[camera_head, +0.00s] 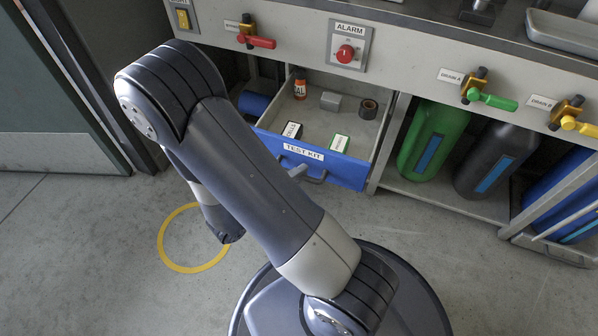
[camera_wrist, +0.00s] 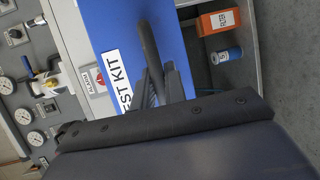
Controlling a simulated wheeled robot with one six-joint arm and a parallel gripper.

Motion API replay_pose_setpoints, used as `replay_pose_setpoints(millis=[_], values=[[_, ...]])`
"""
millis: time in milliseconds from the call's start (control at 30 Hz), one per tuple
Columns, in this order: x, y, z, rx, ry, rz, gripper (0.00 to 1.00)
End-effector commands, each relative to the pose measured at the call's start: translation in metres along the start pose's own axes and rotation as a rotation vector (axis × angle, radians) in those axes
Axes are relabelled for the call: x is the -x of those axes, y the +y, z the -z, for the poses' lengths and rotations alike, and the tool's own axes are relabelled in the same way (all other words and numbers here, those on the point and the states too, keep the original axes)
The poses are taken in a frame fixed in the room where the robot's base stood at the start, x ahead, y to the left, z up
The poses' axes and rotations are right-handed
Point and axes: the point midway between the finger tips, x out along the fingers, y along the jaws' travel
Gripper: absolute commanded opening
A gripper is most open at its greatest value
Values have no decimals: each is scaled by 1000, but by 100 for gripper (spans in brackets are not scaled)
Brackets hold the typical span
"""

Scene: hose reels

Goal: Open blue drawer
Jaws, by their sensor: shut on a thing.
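The blue drawer (camera_head: 335,170), labelled TEST KIT, is pulled out from the cabinet under the counter. Its open top shows an orange can, a grey block, a dark roll and two small labelled boxes inside. A dark bar handle (camera_head: 312,177) is on its front. In the wrist view, the blue front (camera_wrist: 110,22) fills the upper middle and the handle (camera_wrist: 147,45) runs down between the fingers. My gripper (camera_wrist: 160,84) is shut on the handle.
The counter front carries an ALARM panel (camera_head: 348,46) with a red knob and several coloured valve levers. A green cylinder (camera_head: 432,138) and a black cylinder (camera_head: 495,158) stand on the lower shelf to the right. A yellow ring (camera_head: 165,245) marks clear floor at left.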

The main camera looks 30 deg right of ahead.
Motion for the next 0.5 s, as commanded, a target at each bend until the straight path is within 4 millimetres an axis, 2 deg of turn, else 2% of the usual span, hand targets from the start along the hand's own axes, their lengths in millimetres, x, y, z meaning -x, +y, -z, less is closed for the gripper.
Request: replay_pose_setpoints(millis=[167, 200, 300, 500], values=[[0, 0, 1, -1, 1, 1, 0], [0, 0, 1, -1, 1, 1, 13], [0, 0, 1, -1, 1, 1, 21], [0, 0, 0, 0, 1, 1, 22]])
